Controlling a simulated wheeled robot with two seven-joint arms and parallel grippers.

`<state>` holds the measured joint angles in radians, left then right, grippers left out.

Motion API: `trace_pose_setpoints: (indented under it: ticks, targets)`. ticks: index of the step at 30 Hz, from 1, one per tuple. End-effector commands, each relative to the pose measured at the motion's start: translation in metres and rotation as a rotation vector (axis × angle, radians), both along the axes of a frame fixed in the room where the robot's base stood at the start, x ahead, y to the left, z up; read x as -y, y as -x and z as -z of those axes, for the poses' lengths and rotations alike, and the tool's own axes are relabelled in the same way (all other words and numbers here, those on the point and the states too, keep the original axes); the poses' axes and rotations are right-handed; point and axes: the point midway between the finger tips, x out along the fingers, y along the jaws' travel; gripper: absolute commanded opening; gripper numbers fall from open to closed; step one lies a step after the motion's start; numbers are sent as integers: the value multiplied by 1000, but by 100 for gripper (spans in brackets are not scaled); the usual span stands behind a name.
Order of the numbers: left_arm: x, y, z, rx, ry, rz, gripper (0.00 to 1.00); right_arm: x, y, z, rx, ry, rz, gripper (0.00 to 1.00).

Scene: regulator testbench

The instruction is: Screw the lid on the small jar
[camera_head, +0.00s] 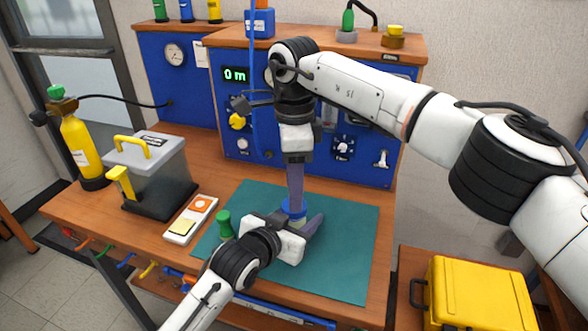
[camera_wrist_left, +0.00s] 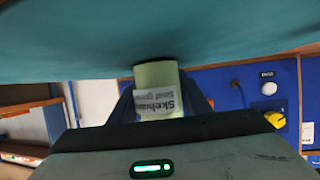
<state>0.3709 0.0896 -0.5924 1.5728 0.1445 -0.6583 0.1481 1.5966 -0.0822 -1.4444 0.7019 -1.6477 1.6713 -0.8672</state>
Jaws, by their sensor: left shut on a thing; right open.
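The small jar (camera_head: 298,223) stands on the green mat, mostly hidden by my left gripper. In the left wrist view it is a pale green cylinder (camera_wrist_left: 156,76) with a white label, seen upside down. My left gripper (camera_head: 305,232) is shut on it from the front. The blue lid (camera_head: 292,208) sits at the jar's top; whether it is seated on the thread cannot be told. My right gripper (camera_head: 295,200) points straight down from above with its fingers at the lid. It is open, and one finger hides part of the lid.
A green-topped object (camera_head: 225,225) stands left of my left gripper on the green mat (camera_head: 345,262). The blue test panel (camera_head: 360,165) rises behind. The mat's right side is clear.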

Motion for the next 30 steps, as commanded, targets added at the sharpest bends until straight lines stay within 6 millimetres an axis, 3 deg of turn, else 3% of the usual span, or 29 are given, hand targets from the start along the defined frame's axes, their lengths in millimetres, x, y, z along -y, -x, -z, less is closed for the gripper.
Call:
trace_pose_setpoints:
  ticks: [6,18,24,30]
  targets:
    - [2,1,1,-4,1,2,0,0,0,27,0,0,0,47]
    - [2,1,1,-3,2,3,0,0,0,34,1,0,0,47]
    - [2,1,1,-3,2,3,0,0,0,34,1,0,0,15]
    - [2,1,1,-3,2,3,0,0,0,34,1,0,4,12]
